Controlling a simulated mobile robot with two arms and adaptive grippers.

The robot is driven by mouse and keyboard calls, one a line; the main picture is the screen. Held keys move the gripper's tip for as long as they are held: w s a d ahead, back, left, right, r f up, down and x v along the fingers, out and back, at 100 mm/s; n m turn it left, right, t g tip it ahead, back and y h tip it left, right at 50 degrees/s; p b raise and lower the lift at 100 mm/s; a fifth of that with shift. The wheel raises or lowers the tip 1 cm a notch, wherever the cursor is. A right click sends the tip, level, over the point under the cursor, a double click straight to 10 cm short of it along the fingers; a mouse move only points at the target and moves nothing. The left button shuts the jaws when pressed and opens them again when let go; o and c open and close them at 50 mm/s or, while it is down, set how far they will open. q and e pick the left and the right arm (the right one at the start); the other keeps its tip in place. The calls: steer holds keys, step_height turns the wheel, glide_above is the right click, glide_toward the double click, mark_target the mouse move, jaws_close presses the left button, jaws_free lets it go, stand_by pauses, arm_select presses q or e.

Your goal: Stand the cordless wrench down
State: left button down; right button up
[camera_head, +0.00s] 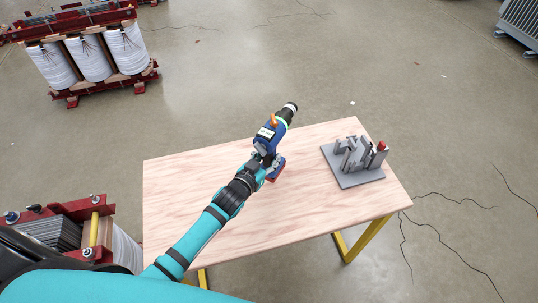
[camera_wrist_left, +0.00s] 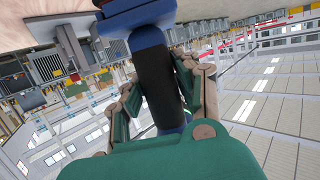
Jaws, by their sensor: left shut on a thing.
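The cordless wrench (camera_head: 268,135) is blue with a black nose, a green ring and an orange part. In the head view it is over the middle of the wooden table (camera_head: 190,190), its nose pointing up and to the right. My left gripper (camera_head: 262,160) is shut on its handle. In the left wrist view the fingers (camera_wrist_left: 160,95) close around the dark handle (camera_wrist_left: 154,75), with the blue base (camera_wrist_left: 135,17) at the top near the pale table surface. I cannot tell whether the base touches the table. My right gripper is not in view.
A grey fixture (camera_head: 355,160) with upright plates and a red piece stands on the table's right side. The table's left part is bare. Transformer coils (camera_head: 85,55) stand on the floor at the back left, and another red-framed unit (camera_head: 85,225) is at the lower left.

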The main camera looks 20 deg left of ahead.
arm_select(q)
steer(key=shift+w+f+b, duration=0.15)
steer(key=shift+f+b, duration=1.6)
steer(key=shift+f, duration=0.95)
steer(key=c, duration=0.9)
jaws_free()
steer(key=shift+s+f, duration=0.25)
steer(key=shift+f, duration=0.1)
steer(key=v, duration=1.2)
steer(key=shift+w+r, duration=0.1)
steer(key=shift+r, duration=0.15)
